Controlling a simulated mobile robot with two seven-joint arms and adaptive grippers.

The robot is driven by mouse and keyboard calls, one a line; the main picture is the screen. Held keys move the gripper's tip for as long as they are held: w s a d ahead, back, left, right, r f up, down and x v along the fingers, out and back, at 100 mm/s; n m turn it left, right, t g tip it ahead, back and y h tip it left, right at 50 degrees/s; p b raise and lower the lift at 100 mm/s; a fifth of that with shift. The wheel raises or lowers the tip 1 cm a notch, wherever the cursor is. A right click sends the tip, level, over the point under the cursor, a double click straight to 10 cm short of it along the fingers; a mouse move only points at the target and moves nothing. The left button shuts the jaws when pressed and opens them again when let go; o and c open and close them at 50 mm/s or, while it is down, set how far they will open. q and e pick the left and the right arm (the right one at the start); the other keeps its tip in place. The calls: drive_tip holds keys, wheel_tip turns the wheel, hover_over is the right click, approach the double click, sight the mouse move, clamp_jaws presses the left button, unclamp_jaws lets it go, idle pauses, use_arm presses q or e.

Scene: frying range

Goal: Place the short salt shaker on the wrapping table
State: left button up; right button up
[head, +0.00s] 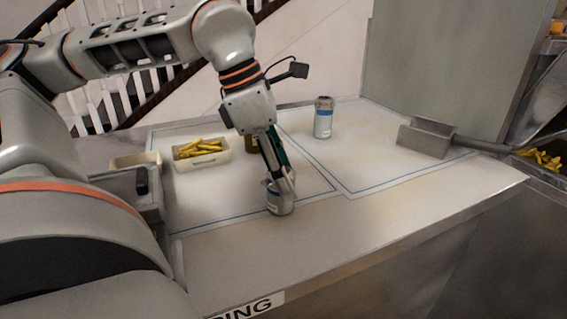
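The short salt shaker (280,204) is a small grey can with a blue-grey label. It stands about upright at the front part of the white wrapping table (330,225), over the blue line of the left marked area. My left gripper (280,184) points down with its fingers around the shaker's upper part and looks shut on it. The fingers hide much of its top. Its base looks at table level, but I cannot tell whether it bears on the surface. My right gripper is not in view.
A taller shaker (323,120) with a blue label stands farther back. A pale tray of fries (201,158) is at the left, with a brownish container (251,144) partly behind my gripper. A metal scoop (426,138) lies at the right. The front right surface is clear.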

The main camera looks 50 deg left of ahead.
use_arm(q)
drive_tip(key=p+v, duration=0.2)
drive_tip(key=v, duration=1)
drive_tip(key=shift+p, duration=0.4)
drive_tip(key=shift+d, duration=0.1)
